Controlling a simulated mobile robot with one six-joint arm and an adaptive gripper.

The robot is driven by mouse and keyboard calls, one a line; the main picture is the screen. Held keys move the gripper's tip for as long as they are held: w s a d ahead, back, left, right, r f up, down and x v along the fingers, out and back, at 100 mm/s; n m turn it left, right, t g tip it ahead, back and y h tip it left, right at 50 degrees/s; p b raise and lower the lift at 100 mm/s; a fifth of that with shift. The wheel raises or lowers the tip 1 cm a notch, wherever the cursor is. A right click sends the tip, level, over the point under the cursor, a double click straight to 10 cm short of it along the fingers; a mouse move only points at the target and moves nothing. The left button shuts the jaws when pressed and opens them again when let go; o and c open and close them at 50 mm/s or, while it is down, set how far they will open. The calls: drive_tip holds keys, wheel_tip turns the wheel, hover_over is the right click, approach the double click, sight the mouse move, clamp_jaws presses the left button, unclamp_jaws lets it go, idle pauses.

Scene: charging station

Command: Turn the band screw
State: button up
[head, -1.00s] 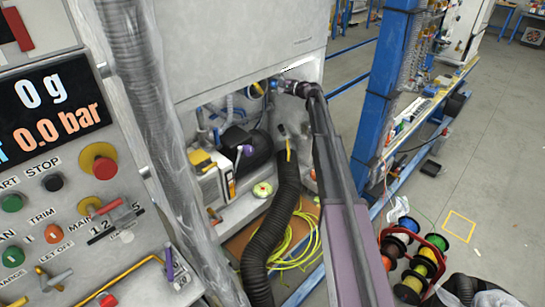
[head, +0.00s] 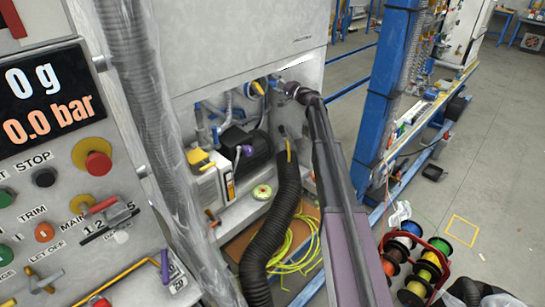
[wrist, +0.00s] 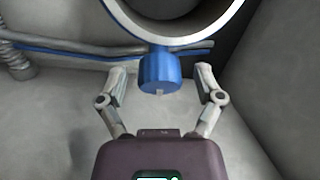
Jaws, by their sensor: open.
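The band screw (wrist: 159,72) is a blue cylindrical head with a small pale slot or tip at its lower end, in the middle of the wrist view. It hangs below a pale ring-shaped band (wrist: 190,40) with a dark opening. My gripper (wrist: 160,75) is open, with one finger on each side of the screw and visible gaps between the fingers and the blue head. In the head view my gripper (head: 285,86) is at the cabinet opening, small and partly hidden by my arm. The screw cannot be made out there.
A control panel (head: 60,190) stands at the left, next to a grey corrugated hose (head: 140,90). A black hose (head: 270,230) and yellow-green cable (head: 295,250) lie below the cabinet (head: 230,50). Cable reels (head: 415,265) and a blue post (head: 375,100) are at the right.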

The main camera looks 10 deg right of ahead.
drive_tip(key=shift+f+n+y+b, duration=0.1)
drive_tip(key=shift+n+y+b, duration=0.6)
drive_tip(key=shift+n, duration=0.9)
drive_tip(key=shift+s+d, duration=0.2)
drive_tip(key=b+v, duration=0.3)
drive_tip(key=v, duration=1)
drive_tip(key=s+a+f+n+g+h+p, duration=0.1)
drive_tip(key=s+a+f+g, duration=0.3)
drive_tip(key=s+a, duration=0.4)
drive_tip(key=s+a+f+n+g+h+p, duration=0.2)
drive_tip(key=s+a+f+g, duration=0.3)
drive_tip(key=s, duration=0.7)
drive_tip(key=shift+s+a+f+h, duration=0.2)
drive_tip(key=shift+a+f+h, duration=0.8)
drive_tip(key=shift+a, duration=0.5)
